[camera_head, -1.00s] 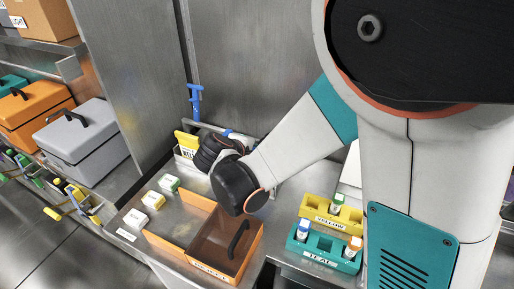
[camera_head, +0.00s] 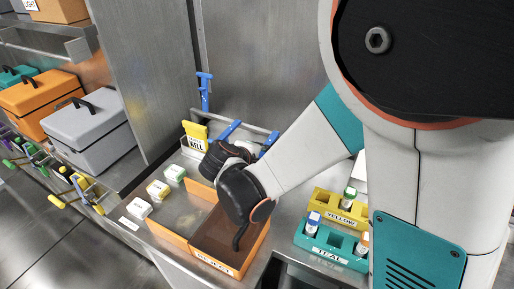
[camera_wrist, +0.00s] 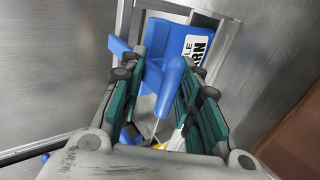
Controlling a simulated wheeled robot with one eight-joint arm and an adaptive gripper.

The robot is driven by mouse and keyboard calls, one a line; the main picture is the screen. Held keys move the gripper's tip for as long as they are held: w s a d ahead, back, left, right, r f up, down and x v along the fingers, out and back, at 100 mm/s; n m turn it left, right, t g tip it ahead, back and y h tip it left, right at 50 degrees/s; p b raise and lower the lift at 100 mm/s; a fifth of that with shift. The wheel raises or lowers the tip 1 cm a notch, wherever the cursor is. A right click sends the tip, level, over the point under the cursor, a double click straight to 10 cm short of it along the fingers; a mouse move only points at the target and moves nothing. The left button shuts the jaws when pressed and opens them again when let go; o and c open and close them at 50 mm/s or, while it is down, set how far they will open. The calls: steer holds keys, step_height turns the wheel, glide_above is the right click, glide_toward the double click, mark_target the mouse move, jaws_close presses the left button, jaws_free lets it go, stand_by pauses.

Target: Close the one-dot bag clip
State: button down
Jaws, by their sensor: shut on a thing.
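My gripper (camera_head: 222,152) reaches down beside the rack at the back of the bench. In the wrist view, the fingers (camera_wrist: 170,82) are shut on a blue clip handle (camera_wrist: 173,75) that runs between them. A blue bag with a white label (camera_wrist: 195,45) lies just beyond the handle; its print is partly cut off. In the head view, one blue clip lever (camera_head: 204,92) stands upright at the rack's left. Other blue clip parts (camera_head: 229,130) show slanted just behind my gripper. No dot marks can be read, and the clip's jaw is mostly hidden.
A yellow bag labelled MILL (camera_head: 196,136) stands at the rack's left. Yellow (camera_head: 350,205) and teal (camera_head: 333,246) vial racks stand right. A steel wall closes the back.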

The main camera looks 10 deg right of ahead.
steer(key=shift+s+d+f, duration=0.15)
steer(key=shift+d+f, duration=0.05)
steer(key=shift+f, duration=0.2)
steer(key=c, duration=1.6)
jaws_free()
steer(key=shift+w+d+f, duration=0.1)
steer(key=shift+w+d, duration=0.05)
steer(key=shift+w, duration=0.1)
